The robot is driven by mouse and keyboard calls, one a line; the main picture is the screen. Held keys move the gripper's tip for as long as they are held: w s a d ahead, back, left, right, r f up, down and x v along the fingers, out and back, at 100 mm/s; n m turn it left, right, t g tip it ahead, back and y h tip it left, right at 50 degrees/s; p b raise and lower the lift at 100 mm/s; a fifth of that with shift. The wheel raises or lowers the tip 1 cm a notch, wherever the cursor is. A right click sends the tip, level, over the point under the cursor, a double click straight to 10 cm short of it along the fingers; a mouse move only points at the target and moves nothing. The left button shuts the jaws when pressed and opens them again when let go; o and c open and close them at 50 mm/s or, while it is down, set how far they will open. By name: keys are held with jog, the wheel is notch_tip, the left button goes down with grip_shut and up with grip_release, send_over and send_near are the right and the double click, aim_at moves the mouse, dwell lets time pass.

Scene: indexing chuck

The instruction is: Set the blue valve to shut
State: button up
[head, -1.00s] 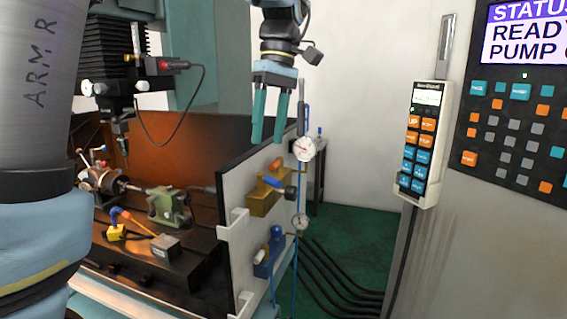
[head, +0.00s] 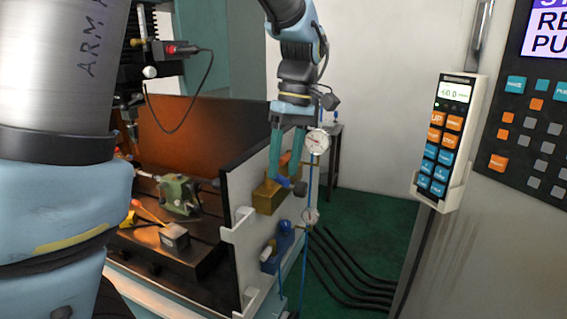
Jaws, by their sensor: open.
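The blue valve (head: 284,241) sits low on the outer face of the white side panel, with a blue body and upright blue part; a pale cylinder (head: 267,253) sticks out at its left. Its exact lever setting is too small to tell. My gripper (head: 284,172) hangs fingers-down above it, open, with two teal fingers. The fingers overlap the brass-coloured valve (head: 267,197) higher on the panel in the picture and partly hide its orange part. I cannot tell whether they touch it. A dark knob (head: 300,188) shows just by the right fingertip.
An upper gauge (head: 317,141) and lower gauge (head: 310,216) stand on a blue line close right of the valves. White brackets (head: 240,228) jut from the panel (head: 238,195). A pendant (head: 443,140) hangs at right. Green floor (head: 365,235) between is open apart from black cables.

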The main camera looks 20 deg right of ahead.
jog(key=shift+a+f, duration=0.1)
jog(key=shift+f, duration=0.5)
grip_shut()
